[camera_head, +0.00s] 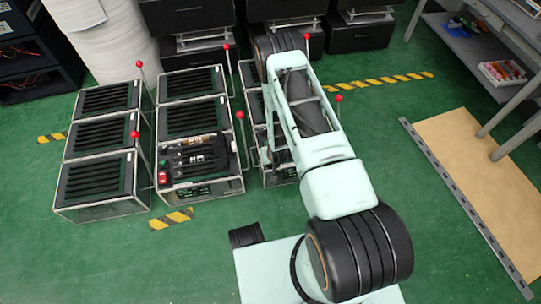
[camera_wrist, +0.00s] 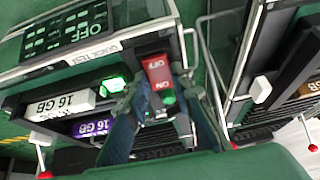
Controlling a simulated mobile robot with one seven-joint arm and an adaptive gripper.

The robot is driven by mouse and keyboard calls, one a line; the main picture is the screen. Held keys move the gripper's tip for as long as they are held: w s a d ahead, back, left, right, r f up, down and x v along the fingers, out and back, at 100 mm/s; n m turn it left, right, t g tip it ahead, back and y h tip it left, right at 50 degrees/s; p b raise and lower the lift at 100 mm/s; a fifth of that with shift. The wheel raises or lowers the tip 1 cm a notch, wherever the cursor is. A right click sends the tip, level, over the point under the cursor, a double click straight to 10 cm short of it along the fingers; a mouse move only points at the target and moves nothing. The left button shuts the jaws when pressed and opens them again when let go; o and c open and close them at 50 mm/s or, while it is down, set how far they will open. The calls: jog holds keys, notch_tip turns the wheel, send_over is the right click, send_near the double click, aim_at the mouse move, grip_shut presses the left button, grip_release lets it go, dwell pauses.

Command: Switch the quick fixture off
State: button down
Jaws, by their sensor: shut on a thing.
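The quick fixture's label (camera_wrist: 97,54) reads "QUICK TEST" in the wrist view, below a dark panel (camera_wrist: 62,32) that reads "OFF". A red switch (camera_wrist: 157,68) marked "OFF" and "ON" sits beside the label, with a green patch just below it. My gripper (camera_wrist: 160,86) has its two dark fingers on either side of the switch, shut on it; the exact contact is partly hidden. In the head view my arm covers the gripper and much of the right-hand fixture column.
Another fixture edge (camera_wrist: 244,70) stands close on the right. In the head view, several fixtures with red-ball levers (camera_head: 135,134) stand left of my arm. Green floor is open in front.

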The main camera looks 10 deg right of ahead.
jog(key=c, duration=1.7)
grip_release()
jog(key=v, duration=1.2)
